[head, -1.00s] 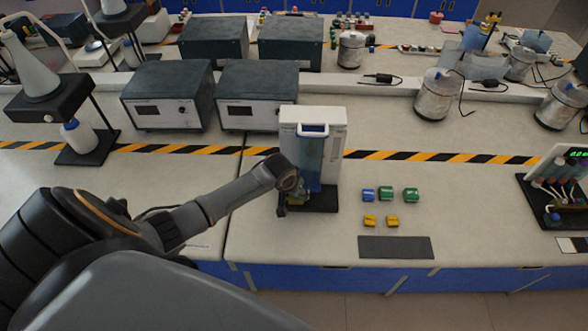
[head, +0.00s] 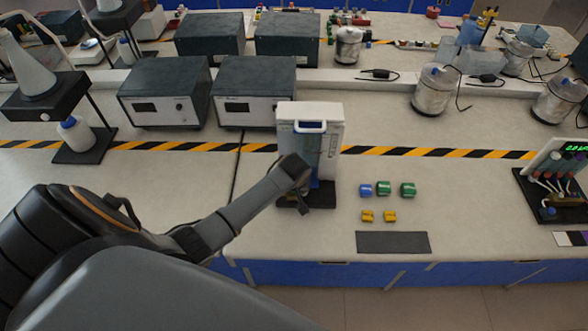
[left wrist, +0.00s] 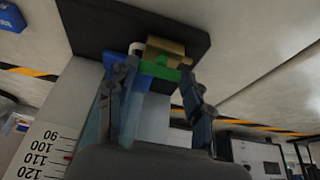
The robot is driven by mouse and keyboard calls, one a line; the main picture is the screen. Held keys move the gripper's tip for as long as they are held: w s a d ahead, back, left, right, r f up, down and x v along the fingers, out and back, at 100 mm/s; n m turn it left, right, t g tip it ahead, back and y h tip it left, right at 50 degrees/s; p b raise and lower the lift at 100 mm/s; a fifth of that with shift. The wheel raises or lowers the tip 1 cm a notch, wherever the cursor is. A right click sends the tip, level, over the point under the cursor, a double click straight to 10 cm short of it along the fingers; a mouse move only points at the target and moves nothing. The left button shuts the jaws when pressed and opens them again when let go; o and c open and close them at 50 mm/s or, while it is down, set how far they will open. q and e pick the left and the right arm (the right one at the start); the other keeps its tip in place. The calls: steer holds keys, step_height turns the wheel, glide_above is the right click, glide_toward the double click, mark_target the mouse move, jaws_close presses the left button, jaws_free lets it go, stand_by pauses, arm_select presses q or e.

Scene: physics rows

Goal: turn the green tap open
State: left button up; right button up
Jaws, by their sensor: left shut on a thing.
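The green tap handle (left wrist: 160,71) shows in the left wrist view between my left gripper's fingers, in front of a brass-coloured tap body (left wrist: 166,48). My left gripper (left wrist: 158,84) is shut on the green handle. In the head view my left gripper (head: 303,196) is at the front of a white-framed stand with a blue column (head: 310,112), just above its dark base (head: 322,206). The gripper and wrist hide the tap there. My right gripper is not in view.
Blue and green blocks (head: 383,188) and two yellow blocks (head: 378,216) lie right of the stand, behind a dark grey mat (head: 393,243). Grey-topped instrument boxes (head: 254,92) stand behind at left. The bench left of the stand is mostly clear.

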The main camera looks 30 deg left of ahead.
arm_select(q)
steer(key=shift+w+r, duration=0.1)
steer(key=o, duration=1.2)
steer(key=shift+c, duration=0.2)
steer(key=v, duration=1.2)
